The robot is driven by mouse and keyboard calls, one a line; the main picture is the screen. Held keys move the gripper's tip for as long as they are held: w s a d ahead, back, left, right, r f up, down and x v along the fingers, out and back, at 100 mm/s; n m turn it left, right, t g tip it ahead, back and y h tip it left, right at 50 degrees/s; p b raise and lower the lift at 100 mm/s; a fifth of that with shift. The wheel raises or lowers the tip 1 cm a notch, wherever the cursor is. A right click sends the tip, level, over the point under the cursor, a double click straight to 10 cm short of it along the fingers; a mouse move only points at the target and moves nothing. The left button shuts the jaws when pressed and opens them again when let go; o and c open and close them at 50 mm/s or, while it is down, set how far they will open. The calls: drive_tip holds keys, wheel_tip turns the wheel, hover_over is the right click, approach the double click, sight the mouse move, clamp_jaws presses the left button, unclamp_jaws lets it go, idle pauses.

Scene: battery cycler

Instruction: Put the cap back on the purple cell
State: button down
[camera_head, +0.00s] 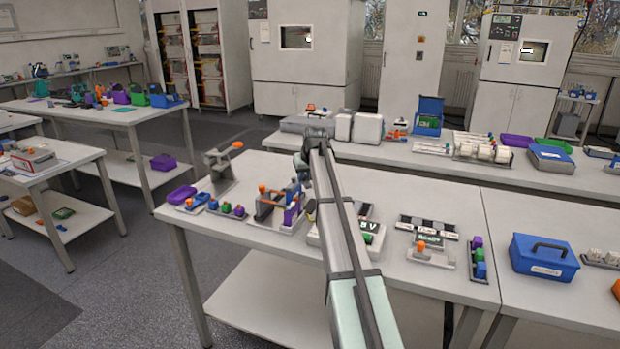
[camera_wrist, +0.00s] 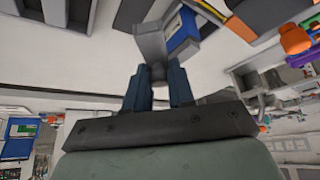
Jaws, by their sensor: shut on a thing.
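My gripper (camera_head: 303,166) is above the near bench, at the far end of my arm, behind the fixture with orange and purple parts. I cannot tell for sure that this piece is the cap. A purple part (camera_head: 292,215) stands in the fixture; I cannot tell whether it is the purple cell. Other purple pieces are in the small row at left (camera_head: 240,211) and in the rack at right (camera_head: 478,242). My arm hides part of the bench.
An orange-topped clamp stand (camera_head: 222,165) is left of the fixture. A blue toolbox (camera_head: 543,258) stands further right. The bench's back strip is mostly clear.

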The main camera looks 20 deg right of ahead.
drive_tip(key=shift+s+a+r+m+g+h, duration=0.8)
drive_tip(key=shift+s+a+r+m+h, duration=1.25)
drive_tip(key=shift+s+a+m, duration=1.45)
drive_tip(key=shift+m+y, duration=0.25)
drive_tip(key=shift+m, duration=0.15)
drive_tip(key=shift+w+a+f, duration=0.1)
drive_tip(key=shift+w+f, duration=0.05)
drive_tip(key=shift+f, duration=1.35)
drive_tip(key=shift+w+f, duration=0.15)
drive_tip(key=shift+f, duration=1.3)
drive_tip(key=shift+f, duration=0.55)
drive_tip(key=c, duration=0.9)
unclamp_jaws()
drive_tip(key=shift+o, duration=0.6)
drive_tip(key=o, duration=0.4)
drive_tip(key=shift+r, duration=0.1)
